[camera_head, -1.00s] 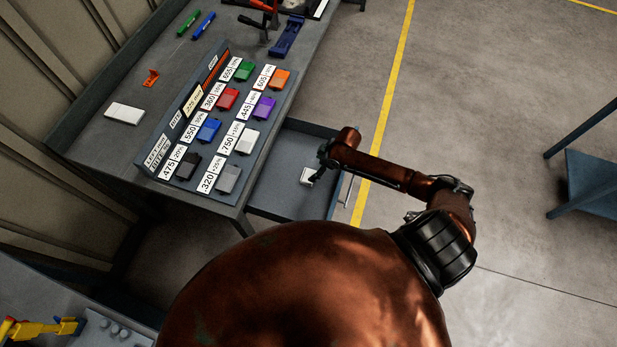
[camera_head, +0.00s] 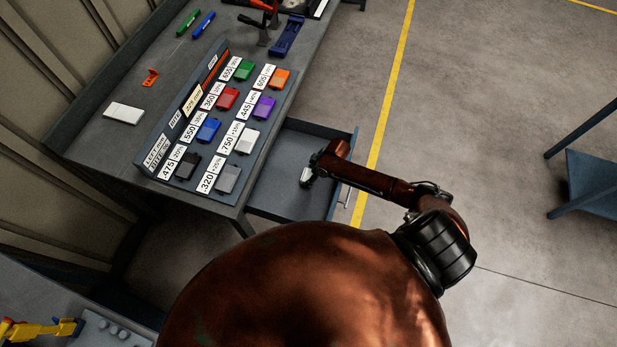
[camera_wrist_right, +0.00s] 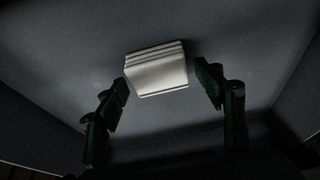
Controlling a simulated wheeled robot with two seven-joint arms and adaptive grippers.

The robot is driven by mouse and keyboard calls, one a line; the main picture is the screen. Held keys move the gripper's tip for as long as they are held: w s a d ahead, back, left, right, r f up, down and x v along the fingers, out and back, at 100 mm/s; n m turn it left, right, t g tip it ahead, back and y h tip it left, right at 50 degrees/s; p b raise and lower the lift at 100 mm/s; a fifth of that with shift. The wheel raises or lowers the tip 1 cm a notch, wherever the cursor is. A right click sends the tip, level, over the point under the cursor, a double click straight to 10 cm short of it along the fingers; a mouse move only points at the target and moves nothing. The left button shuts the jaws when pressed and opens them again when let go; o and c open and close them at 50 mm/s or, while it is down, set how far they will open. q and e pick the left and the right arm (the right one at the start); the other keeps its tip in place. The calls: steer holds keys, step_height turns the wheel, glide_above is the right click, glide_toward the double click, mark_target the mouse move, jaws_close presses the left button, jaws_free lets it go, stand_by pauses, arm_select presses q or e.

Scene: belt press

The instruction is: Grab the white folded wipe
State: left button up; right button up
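The white folded wipe (camera_wrist_right: 157,70) lies on the floor of the open drawer, seen in the right wrist view with its layered folds towards the top. My right gripper (camera_wrist_right: 163,84) is open, with one finger on each side of the wipe and a gap visible at the right finger. In the head view the right gripper (camera_head: 306,180) reaches down into the drawer (camera_head: 278,188), and a small pale part of the wipe (camera_head: 305,174) shows beside it. The arm hides most of the wipe there. My left gripper is not in view.
The drawer extends from a grey workbench (camera_head: 120,165). A rack (camera_head: 222,125) with several coloured blocks and number labels stands on the bench. A white block (camera_head: 124,113), an orange part (camera_head: 150,77) and pens (camera_head: 188,22) lie behind it. Open floor lies right of the drawer.

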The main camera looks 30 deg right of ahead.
steer(key=c, duration=0.9)
steer(key=shift+r, duration=0.6)
steer(key=s+a+r+p, duration=0.1)
steer(key=s+a+r, duration=0.2)
steer(key=s+r, duration=0.3)
steer(key=s+a+r+p, duration=0.1)
steer(key=s+a+r, duration=0.1)
steer(key=s+r, duration=0.3)
steer(key=shift+s+a+r, duration=0.4)
steer(key=shift+s, duration=0.5)
